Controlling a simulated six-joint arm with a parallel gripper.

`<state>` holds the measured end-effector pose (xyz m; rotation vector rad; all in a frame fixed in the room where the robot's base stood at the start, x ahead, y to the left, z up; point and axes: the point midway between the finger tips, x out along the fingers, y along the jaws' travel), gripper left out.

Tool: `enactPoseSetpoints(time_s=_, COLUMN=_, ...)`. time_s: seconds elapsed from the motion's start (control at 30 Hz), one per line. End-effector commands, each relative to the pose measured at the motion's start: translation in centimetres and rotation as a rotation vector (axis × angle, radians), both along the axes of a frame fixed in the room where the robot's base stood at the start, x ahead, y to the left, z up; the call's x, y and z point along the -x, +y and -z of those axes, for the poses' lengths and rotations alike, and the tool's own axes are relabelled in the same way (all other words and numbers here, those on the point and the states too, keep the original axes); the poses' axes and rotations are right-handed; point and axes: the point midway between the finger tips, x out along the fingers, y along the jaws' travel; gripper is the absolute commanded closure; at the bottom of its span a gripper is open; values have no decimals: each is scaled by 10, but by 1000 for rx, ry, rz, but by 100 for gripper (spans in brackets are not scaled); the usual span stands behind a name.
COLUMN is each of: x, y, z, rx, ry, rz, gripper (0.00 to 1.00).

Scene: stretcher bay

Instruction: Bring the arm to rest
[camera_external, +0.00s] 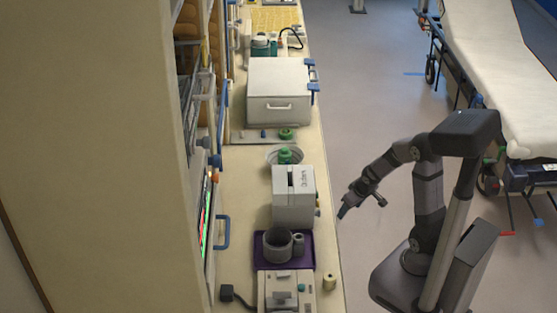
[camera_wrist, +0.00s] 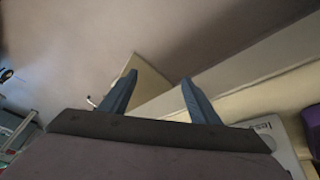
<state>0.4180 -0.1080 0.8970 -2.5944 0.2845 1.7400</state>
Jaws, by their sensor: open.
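My gripper (camera_external: 342,212) hangs in the air over the floor, just right of the counter's front edge in the external view. Its fingers point down and toward the counter. In the wrist view my gripper (camera_wrist: 158,98) shows two blue-grey fingers spread apart with nothing between them. It touches nothing that I can see.
The long counter (camera_external: 333,270) carries a white box with a handle (camera_external: 279,93), a slotted white box (camera_external: 292,196), a purple tray (camera_external: 262,262) and a white device (camera_external: 287,292). A stretcher (camera_external: 490,60) stands at the upper right. The floor (camera_external: 375,100) between is clear.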

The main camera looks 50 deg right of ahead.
Motion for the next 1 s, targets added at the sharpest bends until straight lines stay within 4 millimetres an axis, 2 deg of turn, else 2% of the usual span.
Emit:
enactPoseSetpoints(time_s=0.03, x=17, y=19, z=-11, rx=-12, ry=49, rz=-21, gripper=43)
enactPoseSetpoints(time_s=0.2, x=78, y=69, z=-26, rx=-67, ry=227, rz=-77, gripper=43)
enactPoseSetpoints(time_s=0.3, x=107, y=89, z=-33, rx=-93, ry=305, rz=-107, gripper=43)
enactPoseSetpoints(time_s=0.4, x=127, y=101, z=-37, rx=-112, ry=356, rz=-126, gripper=43)
enactPoseSetpoints(time_s=0.57, x=139, y=108, z=-39, rx=-124, ry=389, rz=-138, gripper=43)
enactPoseSetpoints(time_s=1.0, x=139, y=108, z=-39, rx=-125, ry=391, rz=-138, gripper=43)
